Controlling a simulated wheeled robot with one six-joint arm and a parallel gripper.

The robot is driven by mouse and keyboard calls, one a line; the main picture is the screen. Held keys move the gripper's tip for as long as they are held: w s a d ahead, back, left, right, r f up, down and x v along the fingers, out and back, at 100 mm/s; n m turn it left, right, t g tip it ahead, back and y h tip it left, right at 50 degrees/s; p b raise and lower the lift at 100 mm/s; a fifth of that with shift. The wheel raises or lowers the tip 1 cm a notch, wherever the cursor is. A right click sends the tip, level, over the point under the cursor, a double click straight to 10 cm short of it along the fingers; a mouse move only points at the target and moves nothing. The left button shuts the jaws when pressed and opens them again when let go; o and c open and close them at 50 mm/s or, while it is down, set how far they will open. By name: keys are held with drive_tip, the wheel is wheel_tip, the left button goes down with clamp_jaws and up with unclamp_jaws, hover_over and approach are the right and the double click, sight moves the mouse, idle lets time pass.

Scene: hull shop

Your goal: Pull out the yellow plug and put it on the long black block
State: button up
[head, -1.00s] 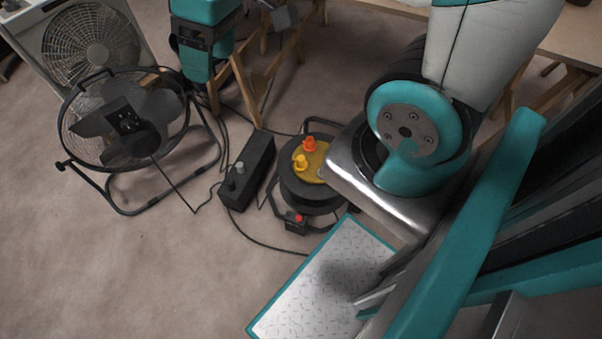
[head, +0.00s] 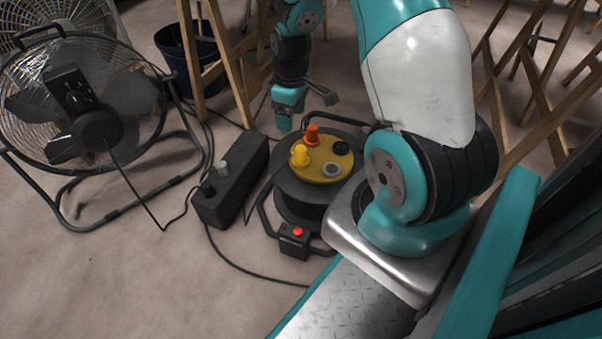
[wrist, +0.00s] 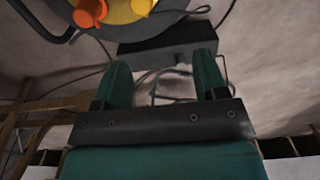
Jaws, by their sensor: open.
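The yellow plug (head: 300,156) stands upright in the yellow face of the cable reel (head: 292,192). In the wrist view the yellow plug (wrist: 142,6) is at the top edge, partly cut off. The long black block (head: 232,190) lies on the floor left of the reel, and also shows in the wrist view (wrist: 170,44). My gripper (head: 285,122) is open and empty, behind and above the reel, apart from the plug. In the wrist view my gripper (wrist: 163,75) has its two teal fingers spread wide.
An orange plug (head: 311,135) stands close behind the yellow one. A grey plug (head: 221,168) and a small black one sit on the block's left part. A floor fan (head: 95,125) stands left, a blue bucket (head: 186,52) behind. Cables and wooden trestle legs (head: 240,85) are near.

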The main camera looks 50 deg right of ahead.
drive_tip(key=b, duration=0.2)
hover_over(301, 148)
wheel_tip(301, 148, down, 6)
drive_tip(key=shift+r, duration=0.1)
wheel_tip(301, 148, down, 9)
drive_tip(key=b, duration=0.7)
drive_tip(key=shift+p, duration=0.8)
idle(0.7)
clamp_jaws()
drive_tip(key=shift+r+p, duration=3)
drive_tip(key=shift+w, duration=0.1)
